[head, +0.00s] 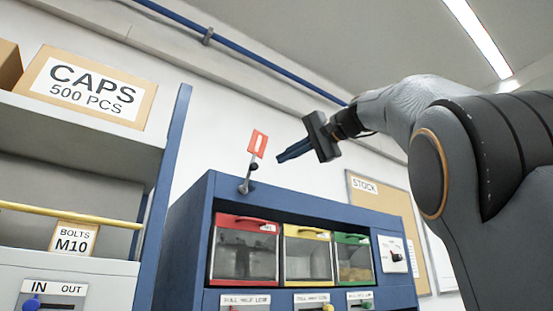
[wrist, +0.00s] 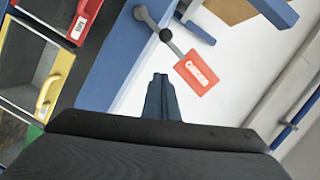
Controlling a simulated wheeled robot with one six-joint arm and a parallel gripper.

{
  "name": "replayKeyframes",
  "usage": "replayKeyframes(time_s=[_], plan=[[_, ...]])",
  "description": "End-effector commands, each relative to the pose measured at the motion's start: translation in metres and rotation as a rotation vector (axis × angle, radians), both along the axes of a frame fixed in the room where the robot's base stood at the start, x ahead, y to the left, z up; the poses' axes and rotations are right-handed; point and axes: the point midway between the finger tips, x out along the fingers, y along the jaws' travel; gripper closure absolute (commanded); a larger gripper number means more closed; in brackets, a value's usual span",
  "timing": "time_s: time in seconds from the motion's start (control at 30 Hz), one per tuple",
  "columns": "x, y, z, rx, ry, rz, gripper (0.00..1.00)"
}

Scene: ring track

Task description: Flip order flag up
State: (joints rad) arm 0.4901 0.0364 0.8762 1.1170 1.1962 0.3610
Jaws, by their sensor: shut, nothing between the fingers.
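The order flag (head: 257,143) is a small red plate with a white label, on a grey arm with a dark ball joint. In the head view it stands up, tilted slightly, above the left part of the blue cabinet top (head: 300,198). In the wrist view the flag (wrist: 196,72) lies beyond the fingertips and to their right, with its pivot at the cabinet edge. My gripper (head: 281,157) is shut and empty, to the right of the flag and above the cabinet. Its shut blue fingers also show in the wrist view (wrist: 160,82), apart from the flag.
The cabinet holds red (head: 246,250), yellow (head: 307,256) and green (head: 354,260) bins, with a dial panel (head: 393,254) at right. A shelf with a CAPS box (head: 88,86) stands at left. The air above the cabinet is otherwise free.

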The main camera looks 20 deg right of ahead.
Motion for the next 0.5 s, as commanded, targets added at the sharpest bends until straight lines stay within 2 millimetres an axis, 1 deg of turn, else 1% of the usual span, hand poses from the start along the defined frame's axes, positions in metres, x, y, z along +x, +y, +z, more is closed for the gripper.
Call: replayKeyframes(time_s=[0.03,0.1,0.3,0.5], plan=[[-0.007,-0.007,-0.003,-0.001,-0.001,-0.005,1.0],[-0.019,-0.013,-0.002,-0.001,-0.001,-0.004,1.0],[-0.048,-0.028,0.002,0.0,0.0,-0.004,1.0],[-0.063,-0.036,0.004,0.001,0.001,-0.001,1.0]])
